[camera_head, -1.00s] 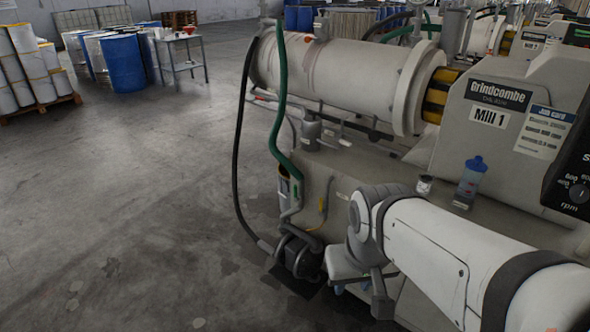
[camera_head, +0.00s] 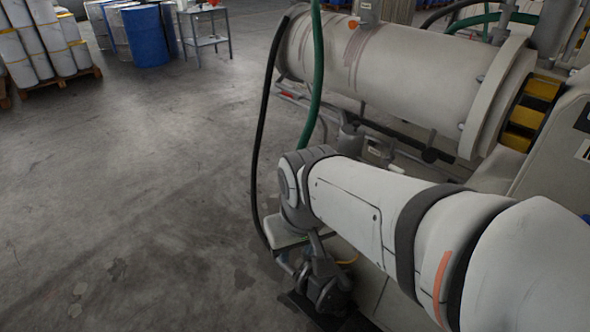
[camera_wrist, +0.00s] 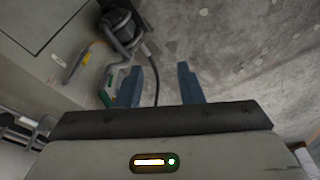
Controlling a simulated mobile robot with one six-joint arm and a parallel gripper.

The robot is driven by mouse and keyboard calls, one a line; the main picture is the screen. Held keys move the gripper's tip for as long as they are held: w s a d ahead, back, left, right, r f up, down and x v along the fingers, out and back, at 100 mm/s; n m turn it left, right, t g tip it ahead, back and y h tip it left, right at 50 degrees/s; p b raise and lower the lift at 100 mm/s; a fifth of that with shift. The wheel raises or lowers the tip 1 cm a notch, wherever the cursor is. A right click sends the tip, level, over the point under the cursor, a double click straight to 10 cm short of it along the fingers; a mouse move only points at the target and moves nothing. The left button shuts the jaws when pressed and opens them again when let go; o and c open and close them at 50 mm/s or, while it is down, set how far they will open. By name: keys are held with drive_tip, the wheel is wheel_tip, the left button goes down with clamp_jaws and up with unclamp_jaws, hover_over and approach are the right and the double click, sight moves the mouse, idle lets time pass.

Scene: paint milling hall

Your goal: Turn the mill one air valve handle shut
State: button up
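Mill one is the large pale cylinder (camera_head: 390,70) with its machine body, in the head view. In the head view my arm covers most of the area around the lever.
A dark pump with grey pipes (camera_wrist: 122,28) sits beside the panel. A green hose (camera_head: 318,70) and a black hose (camera_head: 258,150) hang at the mill's end. Blue drums (camera_head: 145,36) and a small table (camera_head: 205,30) stand further back.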

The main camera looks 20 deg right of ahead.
drive_tip(key=w+f+m+t+b, duration=0.25)
drive_tip(key=w+f+b, duration=0.35)
drive_tip(key=w, duration=0.5)
drive_tip(key=w+f+m+t+b, duration=0.2)
drive_tip(key=w+f+t+b, duration=0.25)
drive_tip(key=w+f, duration=0.45)
drive_tip(key=w+d+f+m+h+b, duration=0.3)
drive_tip(key=d+f+h+b, duration=0.1)
drive_tip(key=d+f, duration=0.25)
drive_tip(key=w+d+f+m+h+b, duration=0.4)
drive_tip(key=d+f+h, duration=0.1)
drive_tip(key=d, duration=0.2)
drive_tip(key=s+d+f+m+g+h+b, duration=0.4)
drive_tip(key=s+d+f+g+h+b, duration=0.2)
drive_tip(key=s+d+f+h, duration=0.25)
drive_tip(key=x, duration=0.5)
drive_tip(key=b+x, duration=0.1)
drive_tip(key=x, duration=0.1)
drive_tip(key=shift+w+d+r, duration=0.2)
drive_tip(key=shift+w+r, duration=0.05)
drive_tip(key=shift+r, duration=0.15)
